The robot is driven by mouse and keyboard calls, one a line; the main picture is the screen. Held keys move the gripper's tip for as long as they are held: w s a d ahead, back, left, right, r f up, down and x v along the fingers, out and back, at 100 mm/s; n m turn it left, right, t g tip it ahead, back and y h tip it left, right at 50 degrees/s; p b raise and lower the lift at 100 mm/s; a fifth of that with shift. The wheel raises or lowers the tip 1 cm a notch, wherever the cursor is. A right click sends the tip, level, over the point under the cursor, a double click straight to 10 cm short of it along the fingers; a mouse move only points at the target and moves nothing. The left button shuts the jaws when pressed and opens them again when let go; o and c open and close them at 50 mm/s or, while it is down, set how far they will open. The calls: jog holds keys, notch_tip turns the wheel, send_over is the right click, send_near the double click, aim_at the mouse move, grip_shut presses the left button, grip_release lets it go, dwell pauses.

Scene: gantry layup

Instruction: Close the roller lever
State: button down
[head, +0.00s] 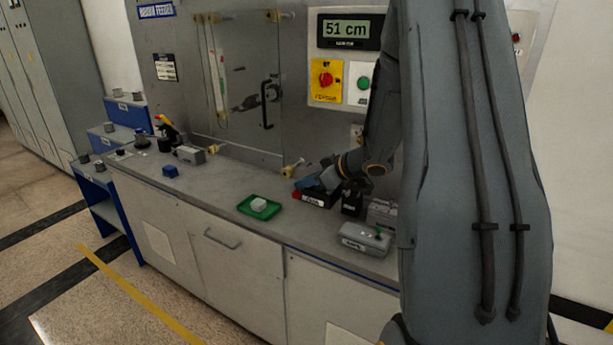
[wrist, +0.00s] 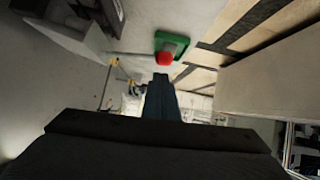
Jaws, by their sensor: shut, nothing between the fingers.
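The lever I take to be the roller lever shows in the wrist view as a thin pale rod with a red knob (wrist: 164,58), just beyond my fingertips. In the head view the red knob (head: 297,195) is at the left end of a dark labelled box (head: 318,200) on the bench. My gripper (head: 318,184) is low over this box, close to the red knob, and its arm partly covers the box. In the wrist view my gripper (wrist: 161,77) is shut and empty, its tips near the knob. I cannot tell whether they touch it.
A glass door with a black handle (head: 268,103) and a "51 cm" display (head: 347,30) are behind.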

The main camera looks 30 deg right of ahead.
jog(key=shift+f, duration=0.1)
jog(key=f, duration=0.3)
jog(key=f+b, duration=0.1)
jog(key=f, duration=0.1)
jog(key=shift+s+a+f, duration=0.25)
jog(key=shift+s+a, duration=0.05)
jog(key=shift+a, duration=0.05)
jog(key=shift+s, duration=0.1)
